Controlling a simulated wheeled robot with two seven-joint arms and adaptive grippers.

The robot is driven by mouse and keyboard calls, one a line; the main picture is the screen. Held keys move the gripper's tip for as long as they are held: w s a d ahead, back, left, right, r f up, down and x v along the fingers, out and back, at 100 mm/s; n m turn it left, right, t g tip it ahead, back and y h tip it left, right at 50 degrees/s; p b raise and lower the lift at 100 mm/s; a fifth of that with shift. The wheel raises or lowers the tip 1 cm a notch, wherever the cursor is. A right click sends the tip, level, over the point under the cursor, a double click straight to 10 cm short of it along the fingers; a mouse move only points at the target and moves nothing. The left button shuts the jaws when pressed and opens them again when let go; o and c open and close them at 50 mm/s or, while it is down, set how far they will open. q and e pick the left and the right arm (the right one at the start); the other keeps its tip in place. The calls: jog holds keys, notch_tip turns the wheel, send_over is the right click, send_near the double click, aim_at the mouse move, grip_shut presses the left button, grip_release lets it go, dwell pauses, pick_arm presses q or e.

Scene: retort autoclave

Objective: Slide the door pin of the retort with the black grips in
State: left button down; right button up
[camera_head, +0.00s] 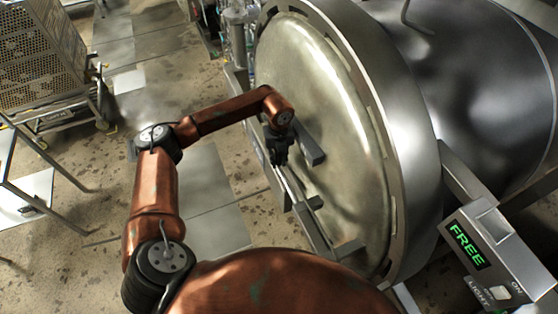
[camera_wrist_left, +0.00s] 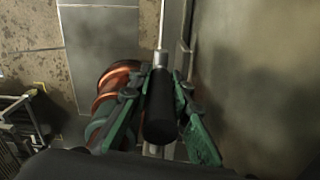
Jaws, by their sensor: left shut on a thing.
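The retort's large round steel door (camera_head: 325,130) stands at the middle of the head view, closed against the drum. My left gripper (camera_head: 279,152) is in front of its left face. In the left wrist view the gripper (camera_wrist_left: 160,92) has green-padded fingers on both sides of a black grip (camera_wrist_left: 159,112), shut on it. A thin bright rod (camera_wrist_left: 161,25) runs on from the grip, beside the door's edge. In the head view my gripper largely hides the grip. How far the pin sits in its seat cannot be told. My right gripper is not in view.
A control box (camera_head: 490,250) at the right shows green "FREE" and a light switch. A perforated cart (camera_head: 40,50) stands at the upper left, a metal frame table (camera_head: 25,185) below it. Pipes and valves (camera_head: 236,35) crowd behind the door's left edge. The floor between is clear.

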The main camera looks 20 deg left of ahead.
aim_at(287, 184)
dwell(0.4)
pick_arm(q)
jog(key=shift+s+d, duration=0.15)
jog(key=shift+d, duration=0.05)
jog(key=s+d, duration=0.5)
jog(key=shift+s+d, duration=0.1)
jog(key=shift+d, duration=0.3)
jog(key=shift+f, duration=0.1)
jog(key=c, duration=2)
grip_release()
jog(key=shift+s+d, duration=0.15)
jog(key=shift+o, duration=1)
jog(key=shift+a, duration=0.2)
